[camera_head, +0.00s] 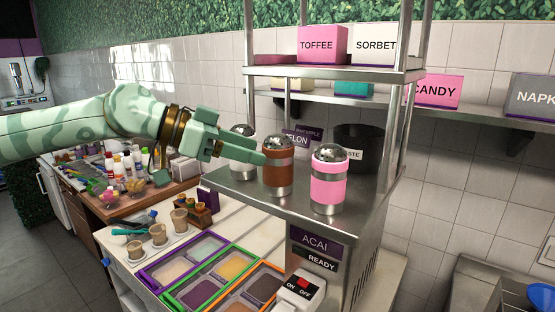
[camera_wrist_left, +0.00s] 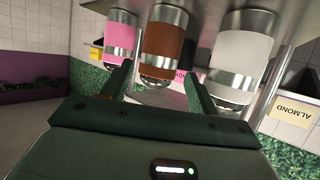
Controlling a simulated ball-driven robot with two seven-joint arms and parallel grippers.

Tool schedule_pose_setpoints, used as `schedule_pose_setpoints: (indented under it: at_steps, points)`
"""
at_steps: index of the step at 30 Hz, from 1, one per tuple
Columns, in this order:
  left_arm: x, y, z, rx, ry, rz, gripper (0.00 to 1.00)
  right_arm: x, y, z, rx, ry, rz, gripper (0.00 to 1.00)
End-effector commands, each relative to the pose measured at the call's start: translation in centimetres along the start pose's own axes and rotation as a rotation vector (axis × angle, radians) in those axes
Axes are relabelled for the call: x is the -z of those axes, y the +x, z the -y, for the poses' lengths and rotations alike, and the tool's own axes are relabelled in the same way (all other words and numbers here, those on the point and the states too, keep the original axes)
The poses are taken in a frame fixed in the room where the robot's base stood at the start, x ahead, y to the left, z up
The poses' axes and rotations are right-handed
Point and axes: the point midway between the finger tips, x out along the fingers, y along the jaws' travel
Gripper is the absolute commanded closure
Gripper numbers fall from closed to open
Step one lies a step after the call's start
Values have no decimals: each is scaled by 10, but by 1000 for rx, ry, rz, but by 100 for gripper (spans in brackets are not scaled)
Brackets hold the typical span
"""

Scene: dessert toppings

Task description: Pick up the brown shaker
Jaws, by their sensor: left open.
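The brown shaker (camera_head: 278,172), with a silver domed top and silver bands, stands upright on the steel shelf, between a white shaker (camera_head: 243,150) and a pink shaker (camera_head: 328,182). My left gripper (camera_head: 246,150) is open at the left side of the brown shaker, and one finger reaches its edge. In the left wrist view, which is upside down, the brown shaker (camera_wrist_left: 165,45) is between the two fingers of my gripper (camera_wrist_left: 158,82). Contact cannot be told. The white shaker is partly hidden behind the gripper. My right gripper is not in view.
The steel shelf (camera_head: 285,212) has posts and an upper shelf (camera_head: 345,74) above it. A black bin (camera_head: 360,145) stands behind the shakers. Topping trays (camera_head: 205,272) and small cups (camera_head: 158,235) are on the lower counter.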

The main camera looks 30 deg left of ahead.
Motion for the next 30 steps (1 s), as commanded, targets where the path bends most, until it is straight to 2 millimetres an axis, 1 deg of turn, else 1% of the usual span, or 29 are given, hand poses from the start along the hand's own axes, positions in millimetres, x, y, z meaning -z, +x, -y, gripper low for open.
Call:
schedule_pose_setpoints:
  at_steps: [3,8,12,15,25,26,27,29,30]
  points:
    - [2,10,-1,-4,-4,4,40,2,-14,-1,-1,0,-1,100]
    - [2,26,-1,-3,-5,5,40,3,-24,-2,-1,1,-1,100]
    - [0,39,0,-1,-3,5,40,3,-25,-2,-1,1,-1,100]
    - [0,44,0,-1,-2,3,40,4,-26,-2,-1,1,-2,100]
    - [1,47,0,0,-1,0,40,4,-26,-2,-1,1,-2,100]
    - [1,47,0,0,-1,0,48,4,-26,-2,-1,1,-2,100]
    - [1,47,0,0,-1,0,59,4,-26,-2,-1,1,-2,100]
    - [1,47,0,0,-1,0,76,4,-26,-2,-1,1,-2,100]
    - [1,47,0,0,-1,0,77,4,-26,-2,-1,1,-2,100]
